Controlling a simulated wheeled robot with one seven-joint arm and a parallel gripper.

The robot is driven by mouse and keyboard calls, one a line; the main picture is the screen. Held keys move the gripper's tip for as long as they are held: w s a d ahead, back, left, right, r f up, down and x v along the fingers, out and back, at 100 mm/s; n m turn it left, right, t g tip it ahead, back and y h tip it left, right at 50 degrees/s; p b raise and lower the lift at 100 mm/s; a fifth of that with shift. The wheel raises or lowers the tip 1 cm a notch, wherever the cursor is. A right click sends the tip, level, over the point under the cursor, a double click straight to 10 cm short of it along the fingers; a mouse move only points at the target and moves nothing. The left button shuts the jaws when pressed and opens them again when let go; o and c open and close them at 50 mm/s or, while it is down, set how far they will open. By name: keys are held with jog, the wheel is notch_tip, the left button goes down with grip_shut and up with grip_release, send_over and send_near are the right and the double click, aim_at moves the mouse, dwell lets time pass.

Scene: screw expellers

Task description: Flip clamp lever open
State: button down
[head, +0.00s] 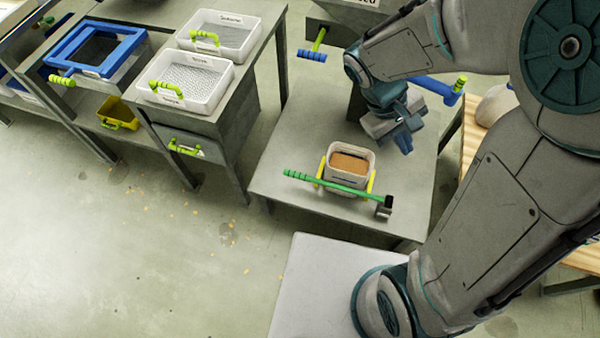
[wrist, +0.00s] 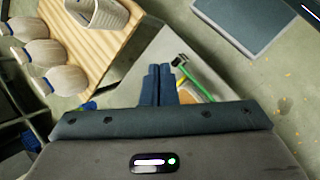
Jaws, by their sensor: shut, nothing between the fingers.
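My gripper (head: 404,143) hangs over the grey table, behind and right of a small white bin. Its two dark blue fingers (wrist: 157,84) are together and empty in the wrist view. A blue lever with a yellow-green end (head: 440,90) shows just right of my wrist in the head view. Another lever with a yellow-green shaft and blue grip (head: 313,48) juts out at the back left of the table. I cannot tell which of them is the clamp lever, and my arm hides much of the machine behind. My fingers do not visibly touch either lever.
The white bin (head: 333,186) with yellow handles holds brown material. A green-handled tool (head: 325,183) lies across its front. Benches with white trays (head: 184,103) and a blue frame (head: 95,47) stand left. A wooden table (wrist: 125,45) with pale sacks (wrist: 47,52) is beside my arm.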

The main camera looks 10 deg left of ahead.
jog(key=w+a+f+n+t+h+b, duration=0.25)
jog(key=a+f+n+b, duration=0.2)
jog(key=f, duration=0.55)
jog(key=w+a+f+n+t+h+b, duration=0.15)
jog(key=a+f+n+t+b, duration=0.3)
jog(key=f, duration=0.65)
jog(key=w+a+f+n+t+h+b, duration=0.15)
jog(key=a+f+n+b, duration=0.35)
jog(key=f, duration=0.5)
jog(key=s+a+f+n+t+y+b, duration=0.2)
jog(key=a+f+n+t+y+b, duration=0.1)
jog(key=f, duration=0.5)
jog(key=s+a+f+n+t+y+b, duration=0.2)
jog(key=a+f+n+t+y+b, duration=0.2)
jog(key=f, duration=0.5)
jog(key=s+a+f+n+t+y+b, duration=0.2)
jog(key=f+n, duration=0.4)
jog(key=f, duration=0.3)
jog(key=a+t+y+b, duration=0.1)
jog(key=a+b, duration=0.1)
jog(key=shift+a+t, duration=0.35)
jog(key=shift+a, duration=0.05)
jog(key=shift+s, duration=0.1)
